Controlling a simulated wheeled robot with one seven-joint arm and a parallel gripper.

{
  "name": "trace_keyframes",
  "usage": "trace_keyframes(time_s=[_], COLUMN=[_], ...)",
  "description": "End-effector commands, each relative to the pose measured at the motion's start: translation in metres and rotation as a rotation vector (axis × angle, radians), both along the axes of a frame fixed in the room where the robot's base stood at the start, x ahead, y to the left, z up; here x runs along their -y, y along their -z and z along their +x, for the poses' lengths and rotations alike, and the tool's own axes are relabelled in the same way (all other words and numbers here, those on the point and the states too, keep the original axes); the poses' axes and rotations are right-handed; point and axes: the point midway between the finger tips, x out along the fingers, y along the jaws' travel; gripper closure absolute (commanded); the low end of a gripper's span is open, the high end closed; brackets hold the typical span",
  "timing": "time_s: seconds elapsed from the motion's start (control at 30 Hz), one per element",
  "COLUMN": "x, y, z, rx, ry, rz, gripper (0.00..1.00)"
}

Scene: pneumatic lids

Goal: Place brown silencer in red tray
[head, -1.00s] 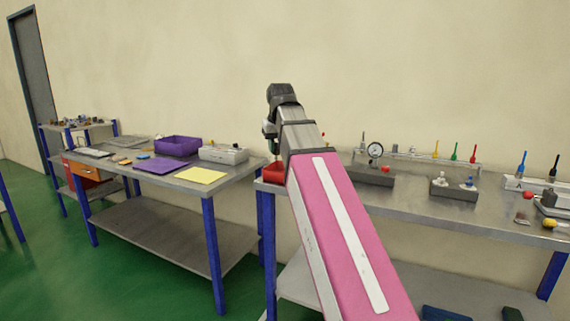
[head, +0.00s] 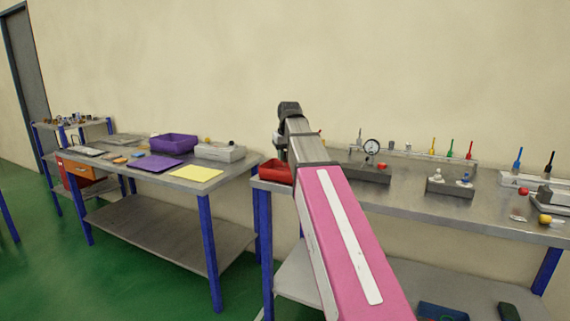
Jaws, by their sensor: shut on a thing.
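My gripper (head: 281,143) is at the end of my pink and grey arm, just above the back left end of the right bench. It is small and partly hidden by the wrist. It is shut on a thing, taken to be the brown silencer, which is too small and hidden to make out. The red tray (head: 275,171) sits on the left end of the right bench, just below and left of my gripper. My arm covers the area right beside the tray.
The right bench (head: 405,205) carries a grey block with a gauge (head: 371,147), a rack with coloured pegs (head: 432,150) and other small fittings. The left bench (head: 215,187) holds a purple bin (head: 173,143), a yellow sheet (head: 196,174) and a grey box (head: 220,153).

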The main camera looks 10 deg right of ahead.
Motion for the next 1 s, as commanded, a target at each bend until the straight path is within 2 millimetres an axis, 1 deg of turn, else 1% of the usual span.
trace_keyframes(time_s=[0.1,0.2,0.27,0.6,0.63,0.67,0.7,1.0], x=[0.0,0.0,0.0,0.0,0.0,0.0,0.0,0.0], y=[0.017,0.029,0.032,0.034,0.034,0.034,0.034,0.033], z=[-0.002,-0.002,-0.001,-0.001,-0.001,0.0,-0.001,-0.001], rx=[-0.002,-0.001,-0.001,0.0,0.0,0.0,0.0,0.0], ry=[0.0,0.0,0.0,0.0,0.0,0.0,0.0,0.0], rz=[0.0,0.0,0.0,0.0,0.0,0.0,0.0,0.0], gripper=[0.99,0.99,0.99,0.99,0.71,0.61,0.48,0.48])
